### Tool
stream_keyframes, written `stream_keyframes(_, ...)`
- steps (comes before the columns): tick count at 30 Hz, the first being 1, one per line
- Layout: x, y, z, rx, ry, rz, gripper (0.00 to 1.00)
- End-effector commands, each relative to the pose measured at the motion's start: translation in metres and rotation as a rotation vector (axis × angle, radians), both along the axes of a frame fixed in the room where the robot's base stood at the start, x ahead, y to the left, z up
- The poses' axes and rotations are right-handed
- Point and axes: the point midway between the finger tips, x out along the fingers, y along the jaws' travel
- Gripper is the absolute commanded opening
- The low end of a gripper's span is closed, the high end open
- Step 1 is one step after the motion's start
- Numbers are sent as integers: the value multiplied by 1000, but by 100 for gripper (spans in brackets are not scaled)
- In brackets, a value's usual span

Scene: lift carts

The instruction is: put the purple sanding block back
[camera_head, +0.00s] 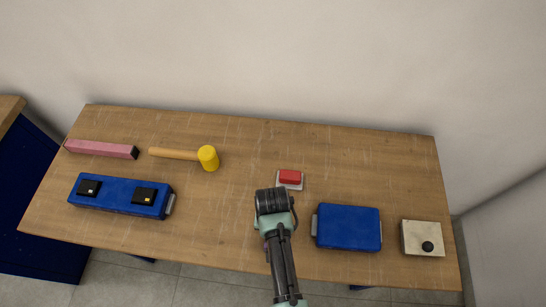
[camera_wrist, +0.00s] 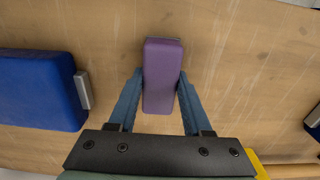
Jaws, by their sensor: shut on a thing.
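The purple sanding block (camera_wrist: 163,75) sits lengthwise between the two blue-grey fingers of my gripper (camera_wrist: 162,100) in the wrist view. The fingers touch its long sides, and my gripper is shut on it. A thin grey edge shows at the block's far end in that view. I cannot tell whether the block rests on the table or hangs just above it. In the head view my gripper (camera_head: 273,203) is over the middle of the wooden table (camera_head: 230,225), and it hides most or all of the block.
A red block on a light plate (camera_head: 289,178) lies just beyond my gripper. A blue box (camera_head: 347,227) and a cream box with a black knob (camera_head: 422,238) are right. A yellow mallet (camera_head: 208,158), pink bar (camera_head: 100,149) and long blue case (camera_head: 118,196) are left.

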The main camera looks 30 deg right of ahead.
Motion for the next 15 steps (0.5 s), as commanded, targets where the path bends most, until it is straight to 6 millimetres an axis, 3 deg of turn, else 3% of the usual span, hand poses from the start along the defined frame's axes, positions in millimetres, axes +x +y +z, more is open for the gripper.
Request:
stream_keyframes(6,0,0,-4,0,0,0,0)
stream_keyframes(7,0,0,-3,0,0,0,55)
stream_keyframes(11,0,0,-3,1,1,0,78)
stream_keyframes(15,0,0,-3,1,1,0,79)
